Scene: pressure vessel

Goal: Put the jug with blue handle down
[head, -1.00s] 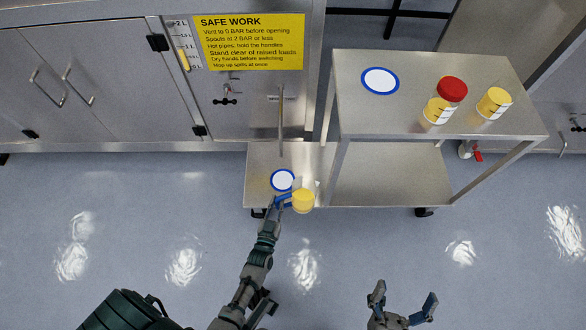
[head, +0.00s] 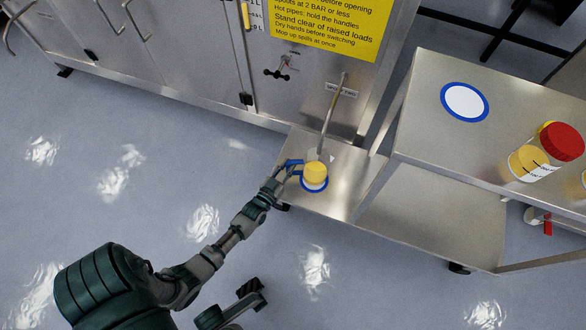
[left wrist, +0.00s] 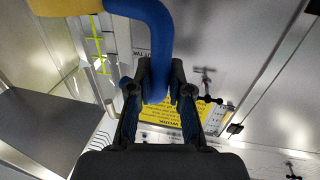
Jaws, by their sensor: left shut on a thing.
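The jug with blue handle (head: 315,172) has a yellow top and is upright over the lower shelf at the cart's left end. A blue-ringed white disc (head: 314,187) shows around its lower edge; I cannot tell whether the jug touches it. My left gripper (head: 284,173) is shut on the blue handle (head: 293,163), left of the jug body. In the left wrist view the handle (left wrist: 157,40) runs down between the fingers (left wrist: 158,88), and the yellow body (left wrist: 60,6) is at top left. A dark arm part (head: 240,300) shows at the bottom; its fingers are unclear.
A steel cart has a lower shelf (head: 430,215) and a top shelf (head: 440,150). The top bears an empty blue-ringed disc (head: 465,101) and a red-lidded yellow jar (head: 545,153). A vertical pipe (head: 331,115) stands close behind the held jug. Cabinets (head: 190,60) line the back.

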